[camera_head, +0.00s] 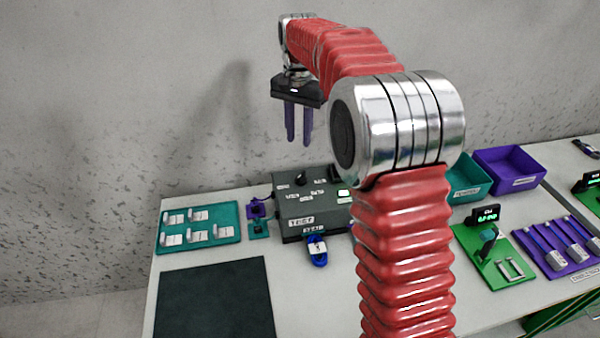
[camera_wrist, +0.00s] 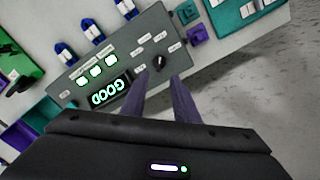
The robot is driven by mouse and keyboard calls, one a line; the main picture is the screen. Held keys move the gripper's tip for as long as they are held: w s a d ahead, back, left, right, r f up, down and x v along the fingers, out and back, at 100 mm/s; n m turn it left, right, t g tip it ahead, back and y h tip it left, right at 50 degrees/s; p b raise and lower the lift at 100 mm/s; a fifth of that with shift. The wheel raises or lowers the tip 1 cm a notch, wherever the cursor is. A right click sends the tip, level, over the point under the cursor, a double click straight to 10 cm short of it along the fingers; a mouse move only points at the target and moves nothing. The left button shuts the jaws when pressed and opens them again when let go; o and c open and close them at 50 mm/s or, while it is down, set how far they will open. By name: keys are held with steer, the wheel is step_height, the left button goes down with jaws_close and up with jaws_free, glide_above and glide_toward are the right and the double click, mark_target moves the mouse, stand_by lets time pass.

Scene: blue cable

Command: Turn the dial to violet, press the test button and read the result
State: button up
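The dark grey tester box (camera_head: 292,207) stands on the bench; it also fills much of the wrist view (camera_wrist: 127,48). Its black dial (camera_head: 300,178) sits among small white labels, too small to read for colour; it shows near my fingertips in the wrist view (camera_wrist: 158,63). A lit display (camera_wrist: 110,95) reads GOOD, upside down there. Three green-lit squares (camera_wrist: 96,71) are beside it. I cannot tell which part is the test button. My gripper (camera_head: 298,140) is above the box, pointing down, its two violet fingers apart and empty. My arm hides the box's right part in the head view.
Several blue plugs (camera_wrist: 92,30) line one box edge. A violet connector on a teal plate (camera_head: 257,210) and a teal board of labelled pieces (camera_head: 200,236) lie left. A dark mat (camera_head: 215,305) is in front. Bins (camera_head: 510,170) and a green fixture (camera_head: 492,255) are right.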

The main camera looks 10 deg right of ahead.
mark_target(299, 176)
step_height(299, 176, down, 14)
steer(key=shift+r, duration=0.1)
stand_by(0.7)
jaws_close()
stand_by(0.4)
